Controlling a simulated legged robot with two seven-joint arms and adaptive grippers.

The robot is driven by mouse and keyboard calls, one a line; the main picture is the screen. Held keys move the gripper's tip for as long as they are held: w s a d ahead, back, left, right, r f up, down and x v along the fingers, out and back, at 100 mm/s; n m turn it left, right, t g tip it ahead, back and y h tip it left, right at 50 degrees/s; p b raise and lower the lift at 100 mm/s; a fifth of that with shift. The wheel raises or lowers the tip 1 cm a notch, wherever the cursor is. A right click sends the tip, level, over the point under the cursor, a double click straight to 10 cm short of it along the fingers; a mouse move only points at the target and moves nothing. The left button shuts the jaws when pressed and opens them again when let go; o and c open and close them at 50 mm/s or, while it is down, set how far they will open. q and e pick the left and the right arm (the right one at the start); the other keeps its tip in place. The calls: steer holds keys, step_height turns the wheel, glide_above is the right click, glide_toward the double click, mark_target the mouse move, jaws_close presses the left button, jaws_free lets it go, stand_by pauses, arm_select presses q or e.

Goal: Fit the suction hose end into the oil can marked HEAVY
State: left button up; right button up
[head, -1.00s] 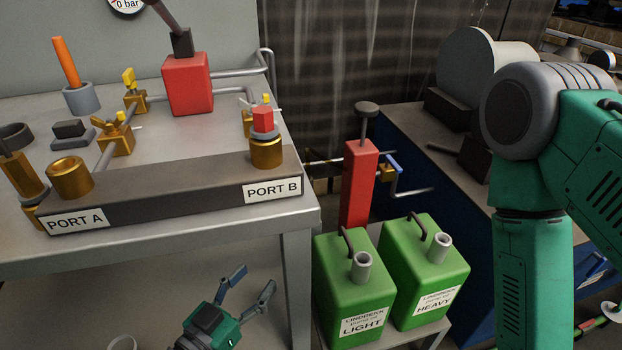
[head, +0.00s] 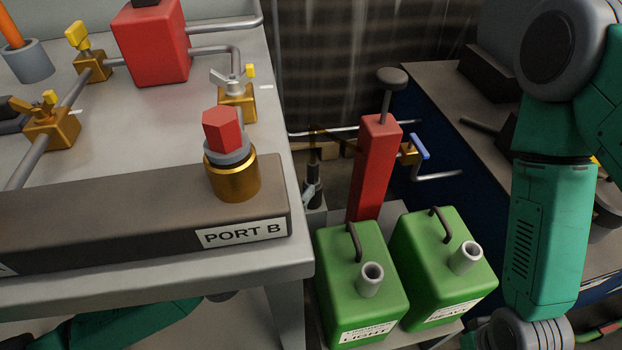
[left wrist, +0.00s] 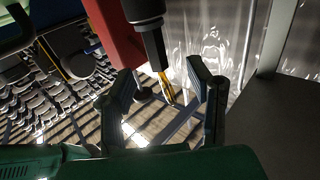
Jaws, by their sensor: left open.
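The green can marked HEAVY (head: 440,280) stands right of the green can marked LIGHT (head: 345,275). Its open grey neck (head: 465,258) faces up, and both labels are partly foreshortened. A dark upright piece (head: 314,180), seemingly the hose end, stands left of the red hand pump (head: 374,165), beside the table edge. In the left wrist view a black piece with a thin brass tip (left wrist: 152,42) hangs ahead, between the lines of my open left gripper's fingers (left wrist: 163,85); contact is unclear. In the head view the table hides most of that gripper. My right gripper is out of view.
The table (head: 120,305) with the PORT B block (head: 150,225) fills the left. A red block (head: 150,45) and brass valves (head: 50,122) stand on it. A blue bench (head: 425,110) stands behind the cans. My right arm fills the right side.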

mark_target(308, 172)
arm_select(q)
steer(key=shift+w+d+r, duration=0.1)
steer(key=shift+w+d, duration=0.4)
steer(key=shift+d, duration=0.25)
steer(key=b+x, duration=0.1)
steer(key=x, duration=0.3)
steer(key=shift+w+a+b, duration=0.15)
steer(key=shift+w+b, duration=0.05)
steer(key=shift+b, duration=0.1)
steer(key=shift+w, duration=0.15)
steer(key=shift+r, duration=0.1)
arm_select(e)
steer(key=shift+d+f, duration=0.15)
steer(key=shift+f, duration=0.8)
arm_select(q)
steer(key=shift+d, duration=0.35)
steer(key=c, duration=0.9)
steer(key=shift+a, duration=0.1)
jaws_close()
